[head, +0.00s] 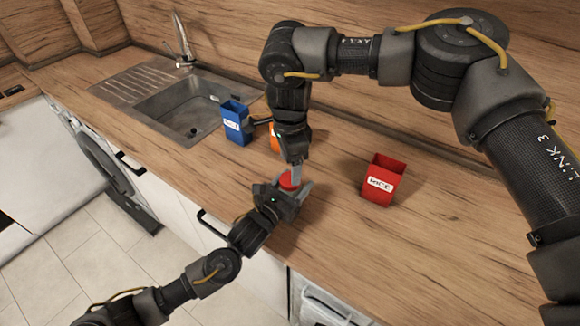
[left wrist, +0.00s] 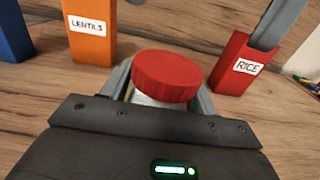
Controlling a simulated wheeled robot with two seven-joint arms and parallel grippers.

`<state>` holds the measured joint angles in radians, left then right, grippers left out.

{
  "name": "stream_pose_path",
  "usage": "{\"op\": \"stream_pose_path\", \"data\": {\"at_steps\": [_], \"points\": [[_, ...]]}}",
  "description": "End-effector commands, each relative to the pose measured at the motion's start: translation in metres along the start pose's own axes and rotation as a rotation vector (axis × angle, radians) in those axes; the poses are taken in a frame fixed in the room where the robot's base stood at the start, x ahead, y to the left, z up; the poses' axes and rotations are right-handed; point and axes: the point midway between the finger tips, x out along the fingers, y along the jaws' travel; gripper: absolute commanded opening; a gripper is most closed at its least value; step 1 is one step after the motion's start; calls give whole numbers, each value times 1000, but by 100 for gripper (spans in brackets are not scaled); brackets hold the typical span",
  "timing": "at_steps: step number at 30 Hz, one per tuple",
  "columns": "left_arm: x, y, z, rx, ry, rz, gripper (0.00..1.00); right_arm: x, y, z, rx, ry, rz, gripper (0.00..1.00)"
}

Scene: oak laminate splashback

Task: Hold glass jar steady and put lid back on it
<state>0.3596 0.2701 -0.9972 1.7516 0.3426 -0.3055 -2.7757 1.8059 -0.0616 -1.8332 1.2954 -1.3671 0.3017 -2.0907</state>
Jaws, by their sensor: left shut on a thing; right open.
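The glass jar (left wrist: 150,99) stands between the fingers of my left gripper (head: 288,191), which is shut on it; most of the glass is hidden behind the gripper. The lid also shows in the head view (head: 289,181), partly covered by my right gripper (head: 295,166). My right gripper is open and points down just above the lid. In the left wrist view its grey fingers show apart, clear of the lid.
A red rice box (head: 381,183) stands open on the wooden counter (head: 345,235) to the right. An orange lentils box (left wrist: 92,35) and a blue box (head: 235,124) stand behind the jar, near the sink (head: 185,105). The counter's front right is clear.

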Motion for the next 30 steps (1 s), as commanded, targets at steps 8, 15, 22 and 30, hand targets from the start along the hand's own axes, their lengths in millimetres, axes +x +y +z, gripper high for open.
{"op": "stream_pose_path", "data": {"at_steps": [8, 15, 22, 30], "points": [[0, 0, 1, 0, -2, 0, 0, -12, -1, 0, -76, 3, -5, 68], [0, 0, 1, 0, -2, 0, 0, -34, 1, -1, -280, 3, -1, 68], [0, 0, 1, 0, -2, 0, 0, -34, 1, -1, -285, 1, 0, 68], [0, 0, 1, 0, -2, 0, 0, -16, 2, -1, -284, 0, 3, 68]]}}
